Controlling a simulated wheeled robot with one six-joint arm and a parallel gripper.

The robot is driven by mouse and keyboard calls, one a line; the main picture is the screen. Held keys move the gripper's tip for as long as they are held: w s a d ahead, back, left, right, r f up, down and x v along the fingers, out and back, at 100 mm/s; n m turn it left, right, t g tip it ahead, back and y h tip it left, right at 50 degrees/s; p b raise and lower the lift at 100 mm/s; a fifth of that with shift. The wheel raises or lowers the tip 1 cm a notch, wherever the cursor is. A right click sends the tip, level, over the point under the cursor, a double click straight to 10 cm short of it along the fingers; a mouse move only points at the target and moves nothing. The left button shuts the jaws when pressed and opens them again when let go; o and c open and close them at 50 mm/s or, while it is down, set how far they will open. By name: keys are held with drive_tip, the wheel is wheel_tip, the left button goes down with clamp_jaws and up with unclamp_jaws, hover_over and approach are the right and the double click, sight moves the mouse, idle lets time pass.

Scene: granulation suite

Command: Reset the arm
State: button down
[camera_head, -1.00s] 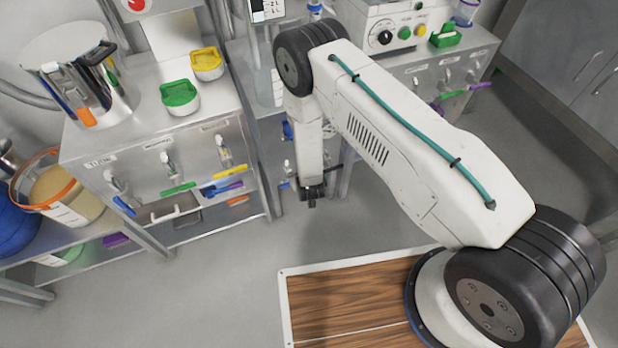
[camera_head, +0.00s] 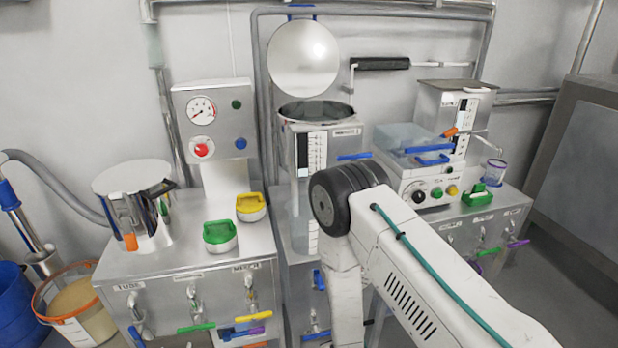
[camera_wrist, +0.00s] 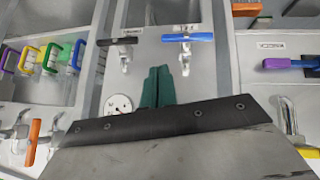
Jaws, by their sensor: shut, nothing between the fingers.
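My gripper (camera_wrist: 157,86) shows in the wrist view as two dark green fingers pressed together, with nothing between them. They stick out above a dark bracket and a grey plate that fill the lower part of that view. Behind the fingers is a steel front panel with a blue-handled valve (camera_wrist: 187,42) and a black-handled valve (camera_wrist: 118,44). In the head view my arm (camera_head: 430,270) reaches in from the lower right and its forearm hangs down past the bottom edge. The gripper itself is out of that view.
A steel cabinet (camera_head: 185,255) at left carries a green-rimmed tub (camera_head: 220,238), a yellow-rimmed tub (camera_head: 251,207) and a steel pot (camera_head: 140,215). A lidded vessel (camera_head: 325,145) stands behind my arm. A control box (camera_head: 430,185) stands at right. Open floor shows at far right.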

drive_tip(key=s+r+g, duration=0.1)
drive_tip(key=s+g, duration=0.5)
drive_tip(key=s, duration=0.2)
drive_tip(key=s+d+r+g, duration=0.2)
drive_tip(key=r, duration=0.9)
drive_tip(key=s+d+r+m+g, duration=0.1)
drive_tip(key=s+d+r, duration=0.1)
drive_tip(key=r, duration=0.9)
drive_tip(key=s+d+r+g, duration=0.2)
drive_tip(key=r, duration=0.9)
drive_tip(key=s+d+r+m+t, duration=0.1)
drive_tip(key=s+d+r, duration=0.2)
drive_tip(key=r, duration=0.4)
drive_tip(key=s+d+r+t, duration=0.2)
drive_tip(key=s+d+r, duration=0.2)
drive_tip(key=s+r, duration=0.2)
drive_tip(key=s+d+r+m+t, duration=0.1)
drive_tip(key=s+d+r, duration=0.3)
drive_tip(key=r, duration=0.5)
drive_tip(key=shift+s+r+m, duration=0.25)
drive_tip(key=shift+r+m, duration=0.05)
